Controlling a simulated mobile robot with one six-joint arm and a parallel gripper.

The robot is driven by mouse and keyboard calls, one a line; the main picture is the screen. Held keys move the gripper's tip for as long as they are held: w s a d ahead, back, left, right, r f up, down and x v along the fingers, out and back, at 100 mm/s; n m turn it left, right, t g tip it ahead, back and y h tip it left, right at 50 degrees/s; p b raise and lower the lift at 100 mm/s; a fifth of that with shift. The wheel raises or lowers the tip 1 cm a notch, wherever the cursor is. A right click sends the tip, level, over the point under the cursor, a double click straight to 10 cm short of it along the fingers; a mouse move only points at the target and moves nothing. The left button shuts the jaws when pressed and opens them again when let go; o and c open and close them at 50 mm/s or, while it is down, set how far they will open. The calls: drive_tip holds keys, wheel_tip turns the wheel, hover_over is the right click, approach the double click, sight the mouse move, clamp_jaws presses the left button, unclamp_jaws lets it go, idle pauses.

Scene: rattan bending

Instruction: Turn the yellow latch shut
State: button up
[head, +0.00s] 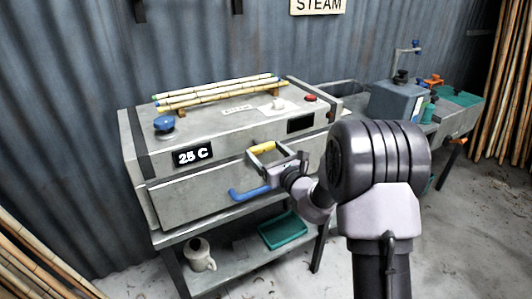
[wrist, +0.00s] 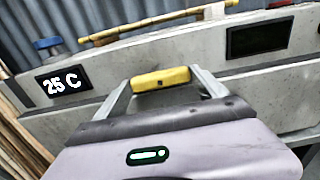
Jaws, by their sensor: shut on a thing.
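The yellow latch (head: 263,148) is on the front of the grey steam box (head: 190,196), near the seam below the top part. It also shows in the wrist view (wrist: 160,78), lying roughly level between my fingers. My gripper (head: 266,153) is shut on the latch, with one finger at each end of it. In the wrist view my gripper (wrist: 165,82) covers the box front below the latch. The latch's mount is hidden.
A blue handle (head: 250,193) sits on the box front below my gripper. A blue knob (head: 164,124) and several bamboo poles (head: 215,93) are on top. The display (head: 193,155) reads 25 C. A green tray (head: 283,230) and a white jug (head: 199,254) are on the shelf below.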

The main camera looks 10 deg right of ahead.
drive_tip(key=shift+f+n, duration=0.1)
drive_tip(key=shift+n, duration=0.2)
drive_tip(key=n+b, duration=0.3)
drive_tip(key=b, duration=0.1)
drive_tip(key=shift+f+n, duration=0.1)
drive_tip(key=shift+n, duration=0.3)
drive_tip(key=n+b, duration=0.7)
drive_tip(key=n, duration=0.2)
drive_tip(key=shift+n, duration=2.2)
drive_tip(key=o, duration=1.3)
drive_tip(key=shift+r, duration=0.2)
